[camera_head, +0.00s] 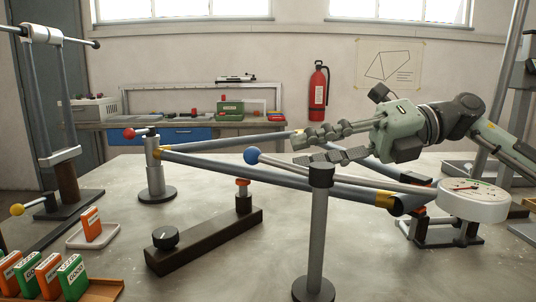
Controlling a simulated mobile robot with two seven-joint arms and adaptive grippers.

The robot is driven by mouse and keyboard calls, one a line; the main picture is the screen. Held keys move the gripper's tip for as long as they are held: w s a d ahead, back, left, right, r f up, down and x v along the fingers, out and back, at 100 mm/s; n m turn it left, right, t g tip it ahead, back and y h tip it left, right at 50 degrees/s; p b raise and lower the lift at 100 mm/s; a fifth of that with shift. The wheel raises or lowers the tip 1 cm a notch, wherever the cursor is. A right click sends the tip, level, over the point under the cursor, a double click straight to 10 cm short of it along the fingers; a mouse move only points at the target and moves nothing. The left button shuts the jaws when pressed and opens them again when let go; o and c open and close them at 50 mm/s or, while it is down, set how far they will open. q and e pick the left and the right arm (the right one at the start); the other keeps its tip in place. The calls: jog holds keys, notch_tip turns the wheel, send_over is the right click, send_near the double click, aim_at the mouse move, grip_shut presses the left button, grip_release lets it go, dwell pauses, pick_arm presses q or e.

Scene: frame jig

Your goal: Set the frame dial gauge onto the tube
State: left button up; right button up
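The frame dial gauge has a white round dial (474,202) at right and a long bar running left to a blue ball (252,156). Its bar passes across the top of an upright grey post (317,225); the exact contact is unclear. The blue-grey tube (220,168) of the frame runs just behind and below the bar, with yellow bands and an open right end. My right gripper (303,151) comes in from the right, fingers apart with nothing seen between them, above the bar near the post top. My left gripper is not in view.
A frame stand (154,175) with a red-knobbed lever stands at left. A dark bar with a black knob (165,237) lies on the table (225,277). Orange and green tags (72,277) stand at front left. A small tray (93,235) holds one orange tag.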

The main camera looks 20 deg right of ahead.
aim_at(275, 159)
jog(key=p+x, duration=0.1)
jog(key=x, duration=0.5)
jog(key=shift+a+p, duration=0.25)
jog(key=shift+p, duration=0.05)
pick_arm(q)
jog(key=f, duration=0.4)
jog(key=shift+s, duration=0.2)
pick_arm(e)
grip_shut()
